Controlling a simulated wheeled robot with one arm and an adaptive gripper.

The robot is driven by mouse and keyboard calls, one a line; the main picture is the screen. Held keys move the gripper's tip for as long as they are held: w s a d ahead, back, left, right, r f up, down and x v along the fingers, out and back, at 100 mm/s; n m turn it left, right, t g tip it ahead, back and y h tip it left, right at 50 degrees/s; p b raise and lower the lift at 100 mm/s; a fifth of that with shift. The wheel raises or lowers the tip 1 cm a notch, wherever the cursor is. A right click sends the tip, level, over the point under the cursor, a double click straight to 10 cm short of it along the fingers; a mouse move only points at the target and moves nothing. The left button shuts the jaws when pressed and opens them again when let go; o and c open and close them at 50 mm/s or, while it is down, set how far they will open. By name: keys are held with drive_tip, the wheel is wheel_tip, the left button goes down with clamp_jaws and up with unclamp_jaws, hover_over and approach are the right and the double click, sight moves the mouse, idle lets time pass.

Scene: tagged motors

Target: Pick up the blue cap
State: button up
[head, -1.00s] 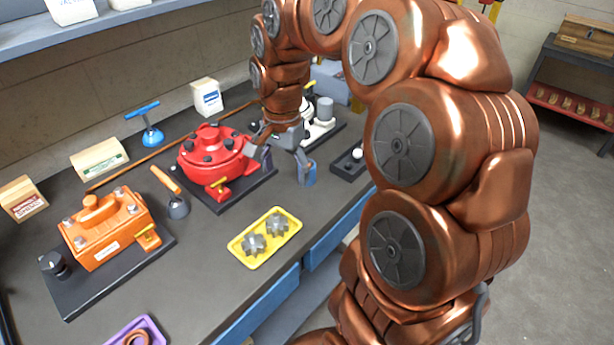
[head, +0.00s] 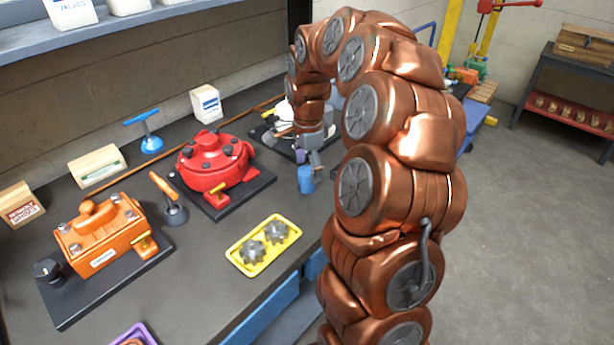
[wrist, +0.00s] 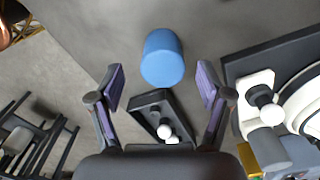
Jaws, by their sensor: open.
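The blue cap (head: 306,180) is a plain blue cylinder standing on the dark bench, right of the red motor. In the wrist view the blue cap (wrist: 162,58) lies ahead of the fingertips, centred between them. My gripper (head: 315,160) is just above and beside the cap in the head view. In the wrist view my gripper (wrist: 160,84) is wide open with nothing between its purple-padded fingers. I see no contact with the cap.
A black tray with white knobs (wrist: 160,115) shows between the fingers. A white machine (wrist: 300,105) is close on the right. The red motor (head: 213,162), yellow gear tray (head: 244,262) and orange motor (head: 100,238) stand to the left. Bench before the cap is clear.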

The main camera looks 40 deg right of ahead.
sight(307, 170)
drive_tip(key=shift+w+f+p, duration=0.15)
drive_tip(key=shift+f+p, duration=0.7)
drive_tip(key=shift+f, duration=1.35)
drive_tip(key=c, duration=1.1)
